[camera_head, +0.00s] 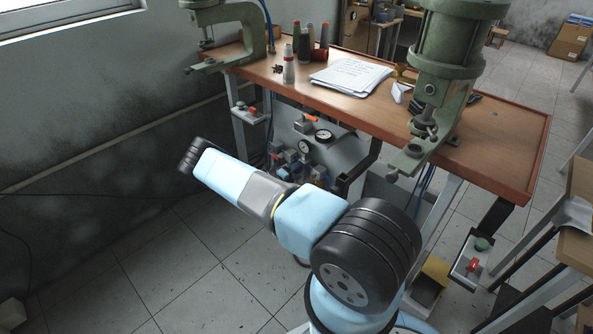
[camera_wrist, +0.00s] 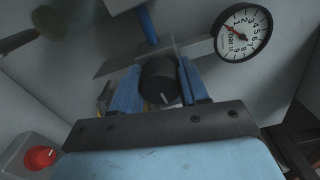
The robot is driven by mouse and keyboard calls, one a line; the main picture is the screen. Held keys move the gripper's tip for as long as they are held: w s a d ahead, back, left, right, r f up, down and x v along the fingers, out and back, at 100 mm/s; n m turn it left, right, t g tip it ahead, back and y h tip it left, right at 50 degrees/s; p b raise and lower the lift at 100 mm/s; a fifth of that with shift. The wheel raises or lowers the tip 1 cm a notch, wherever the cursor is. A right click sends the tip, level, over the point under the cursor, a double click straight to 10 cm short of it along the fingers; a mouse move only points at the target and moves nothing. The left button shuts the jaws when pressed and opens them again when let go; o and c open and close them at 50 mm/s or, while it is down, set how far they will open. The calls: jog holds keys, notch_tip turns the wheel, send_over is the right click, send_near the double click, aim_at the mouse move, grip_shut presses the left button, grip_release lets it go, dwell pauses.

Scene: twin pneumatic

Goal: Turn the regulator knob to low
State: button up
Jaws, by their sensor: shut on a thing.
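In the wrist view, the black round regulator knob (camera_wrist: 158,76) sits between the two blue fingers of my gripper (camera_wrist: 160,86). The fingers are shut on its sides. A short white mark on the knob points down and slightly right in the picture. A round white pressure gauge (camera_wrist: 243,33) marked in bar is to the right of the knob. Its red needle lies on the left part of the dial; the exact reading is too small to tell. In the head view my arm covers my gripper, and I cannot make out the knob.
A red button on a grey box (camera_wrist: 40,157) is at lower left in the wrist view. In the head view, gauges (camera_head: 323,135) and fittings sit below the wooden bench (camera_head: 500,125). Green presses (camera_head: 455,50) stand on it. Tiled floor (camera_head: 130,270) is clear at left.

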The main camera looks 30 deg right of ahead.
jog(key=n, duration=0.4)
jog(key=shift+w+a+n, duration=0.25)
jog(key=shift+w+n, duration=0.05)
jog(key=shift+w, duration=0.1)
jog(key=n, duration=0.3)
jog(key=shift+n, duration=0.4)
jog(key=n, duration=0.4)
jog(key=shift+s+f, duration=0.15)
jog(key=shift+s+f+n, duration=0.15)
jog(key=shift+n, duration=1.95)
jog(key=shift+f, duration=0.1)
jog(key=o, duration=0.7)
jog(key=shift+f, duration=0.1)
jog(key=o, duration=0.3)
jog(key=shift+s+d, duration=0.1)
jog(key=shift+d, duration=0.05)
jog(key=shift+o, duration=0.2)
jog(key=v, duration=1.3)
jog(key=shift+a, duration=0.4)
